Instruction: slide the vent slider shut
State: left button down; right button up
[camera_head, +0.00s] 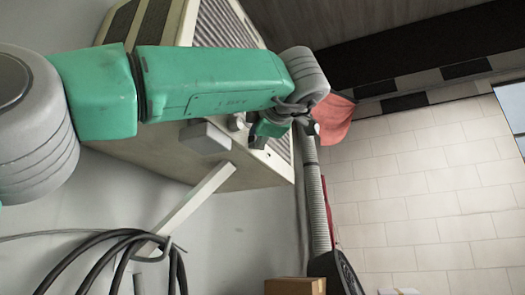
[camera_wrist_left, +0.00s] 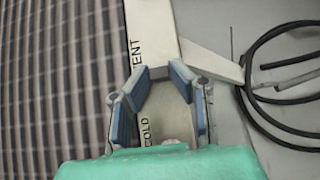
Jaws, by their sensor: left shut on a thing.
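The vent unit (camera_head: 160,160) is a beige box on the grey wall, with slatted grilles. Its grille (camera_wrist_left: 55,80) fills the left of the wrist view, beside a pale strip marked VENT and COLD (camera_wrist_left: 145,132). My left gripper (camera_head: 268,132) is at the lower right part of the unit. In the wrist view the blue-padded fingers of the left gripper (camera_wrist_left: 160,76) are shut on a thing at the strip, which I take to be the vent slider. The slider is mostly hidden by the fingers, so its exact position cannot be told. My right gripper is out of view.
A pale bar (camera_head: 197,208) slants from below the unit, with black cables (camera_head: 75,265) looped near it. A grey box (camera_head: 204,137) juts from the unit's side. A ribbed hose (camera_head: 317,205) and a red piece (camera_head: 334,118) are just right of my gripper.

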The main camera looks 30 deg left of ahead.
pick_arm(q)
jog(key=shift+w+d+f, duration=0.1)
jog(key=shift+f, duration=0.15)
jog(key=c, duration=1.4)
grip_release()
jog(key=shift+c, duration=0.2)
jog(key=shift+d+r, duration=0.1)
jog(key=shift+d, duration=0.05)
jog(key=v, duration=1.2)
jog(key=shift+d, duration=0.2)
jog(key=shift+a, duration=0.15)
